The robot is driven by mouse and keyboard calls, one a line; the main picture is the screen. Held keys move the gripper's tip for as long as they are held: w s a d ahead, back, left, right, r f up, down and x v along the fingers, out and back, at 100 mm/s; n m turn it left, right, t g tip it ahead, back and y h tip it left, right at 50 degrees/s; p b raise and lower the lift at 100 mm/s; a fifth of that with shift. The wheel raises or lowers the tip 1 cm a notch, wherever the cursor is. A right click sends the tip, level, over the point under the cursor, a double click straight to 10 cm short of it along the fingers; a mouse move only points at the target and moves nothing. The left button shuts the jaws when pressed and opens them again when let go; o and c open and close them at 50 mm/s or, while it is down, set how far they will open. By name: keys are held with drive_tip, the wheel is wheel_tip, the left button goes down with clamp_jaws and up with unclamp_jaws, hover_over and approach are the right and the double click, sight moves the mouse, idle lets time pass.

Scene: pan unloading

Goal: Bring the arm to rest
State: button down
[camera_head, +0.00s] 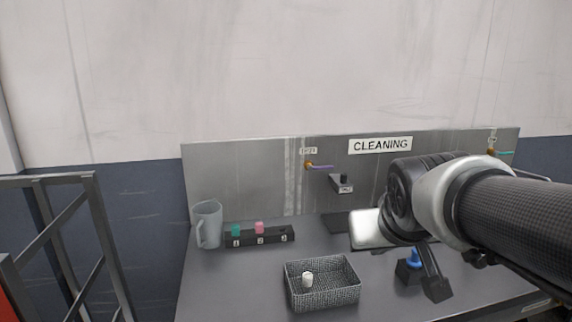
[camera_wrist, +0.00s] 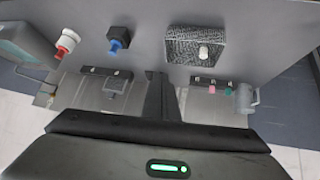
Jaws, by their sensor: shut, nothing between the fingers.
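My arm reaches in from the right in the head view. My gripper (camera_head: 437,290) hangs over the right part of the grey bench (camera_head: 230,290), its dark fingers pointing down. In the wrist view my gripper (camera_wrist: 160,95) shows as one narrow dark shape with its fingers together. It is shut and empty. It is beside a blue-topped black holder (camera_head: 410,264), which also shows in the wrist view (camera_wrist: 118,42). I cannot tell its exact height above the bench.
A mesh basket (camera_head: 320,299) with a white piece (camera_head: 308,279) stands at the front. Behind it are a numbered black rack (camera_head: 275,236) with teal (camera_head: 236,230) and pink (camera_head: 259,227) cubes, and a grey jug (camera_head: 208,224). A back panel (camera_head: 245,170) carries taps. Metal railing (camera_head: 60,235) stands left.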

drive_tip(key=s+a+f+g+y, duration=0.1)
drive_tip(key=s+f, duration=0.1)
drive_tip(key=s, duration=0.5)
drive_tip(key=s+a+f+g, duration=0.2)
drive_tip(key=s, duration=0.5)
wheel_tip(320, 180, up, 15)
drive_tip(key=w+p, duration=0.1)
drive_tip(key=p, duration=1.4)
drive_tip(key=shift+d+f, duration=0.2)
drive_tip(key=shift+d, duration=0.15)
